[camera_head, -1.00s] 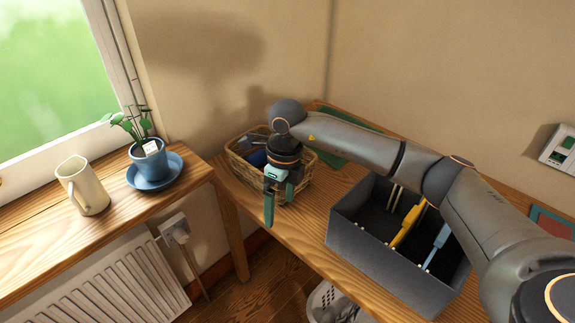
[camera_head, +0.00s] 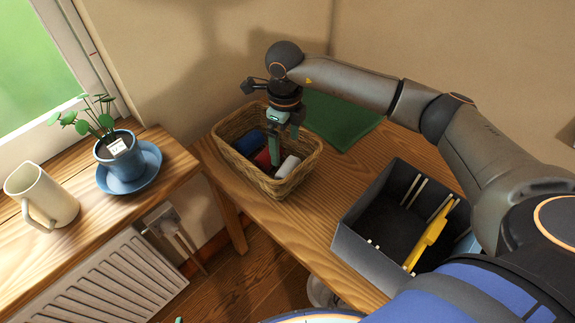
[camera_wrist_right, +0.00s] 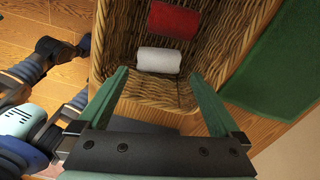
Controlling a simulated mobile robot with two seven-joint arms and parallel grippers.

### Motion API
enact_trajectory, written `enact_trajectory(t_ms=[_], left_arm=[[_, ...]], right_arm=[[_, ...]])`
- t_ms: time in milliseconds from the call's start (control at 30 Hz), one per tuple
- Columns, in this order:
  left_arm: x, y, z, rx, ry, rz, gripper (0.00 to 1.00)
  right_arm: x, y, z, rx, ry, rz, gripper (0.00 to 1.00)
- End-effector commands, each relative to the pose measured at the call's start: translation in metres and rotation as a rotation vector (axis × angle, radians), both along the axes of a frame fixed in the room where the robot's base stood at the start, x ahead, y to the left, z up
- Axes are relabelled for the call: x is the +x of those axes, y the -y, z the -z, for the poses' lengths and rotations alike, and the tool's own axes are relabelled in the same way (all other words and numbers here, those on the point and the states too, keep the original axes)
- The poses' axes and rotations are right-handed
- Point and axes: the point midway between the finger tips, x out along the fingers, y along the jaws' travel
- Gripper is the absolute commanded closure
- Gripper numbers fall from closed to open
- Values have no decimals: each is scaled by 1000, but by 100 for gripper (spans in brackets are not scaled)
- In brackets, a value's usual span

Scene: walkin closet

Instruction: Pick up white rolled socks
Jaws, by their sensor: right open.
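The white rolled socks (camera_head: 288,166) lie in the wicker basket (camera_head: 222,151), at its near right end. In the right wrist view the white roll (camera_wrist_right: 160,60) lies beside a red roll (camera_wrist_right: 173,20), near the basket's end wall. My right gripper (camera_head: 284,150) points down over the basket, close to the white socks. In the right wrist view its green fingers (camera_wrist_right: 158,76) are spread, with nothing held between them. The white roll appears ahead of the gap between the fingertips; no contact can be made out. My left gripper cannot be identified.
A blue roll (camera_head: 251,141) is also in the basket. A green mat (camera_head: 340,118) lies behind it. A grey divided box (camera_head: 357,254) with a yellow item (camera_head: 430,238) stands to the right. A potted plant (camera_head: 117,146) and cream jug (camera_head: 42,196) are on the left sill.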

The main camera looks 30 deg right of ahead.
Motion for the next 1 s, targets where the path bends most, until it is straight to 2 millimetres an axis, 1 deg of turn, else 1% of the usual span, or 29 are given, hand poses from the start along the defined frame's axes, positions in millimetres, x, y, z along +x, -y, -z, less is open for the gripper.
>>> enact_trajectory(t_ms=[33, 100, 200, 367, 567, 633, 700, 800, 967, 1000], left_arm=[[-1, 0, -2, 0, -2, 0, 50], [-1, 0, -3, 0, -2, 0, 50], [-1, 0, -4, 1, -3, 0, 50], [-1, 0, -6, 1, -3, 0, 50], [-1, 0, -16, 1, -3, 0, 50], [-1, 0, -15, 1, -3, 0, 50], [-1, 0, -16, 1, -3, 0, 50], [-1, 0, -16, 1, -3, 0, 50], [-1, 0, -15, 0, -2, 0, 50], [-1, 0, -15, 0, -2, 0, 50]], right_arm=[[-1, 0, 9, -1, -4, -1, 0], [-1, 0, 21, -1, -4, -1, 0], [-1, 0, 33, 0, -2, -1, 0], [-2, 1, 43, -1, -2, 0, 0], [-9, 3, 71, -1, -4, -1, 0], [-8, 2, 82, 1, -3, -1, 0], [-7, 2, 88, 1, -1, -1, 0], [-7, 3, 92, -1, 1, -2, 0], [-7, 3, 92, -1, 1, -2, 0], [-7, 3, 92, -1, 1, -2, 2]])
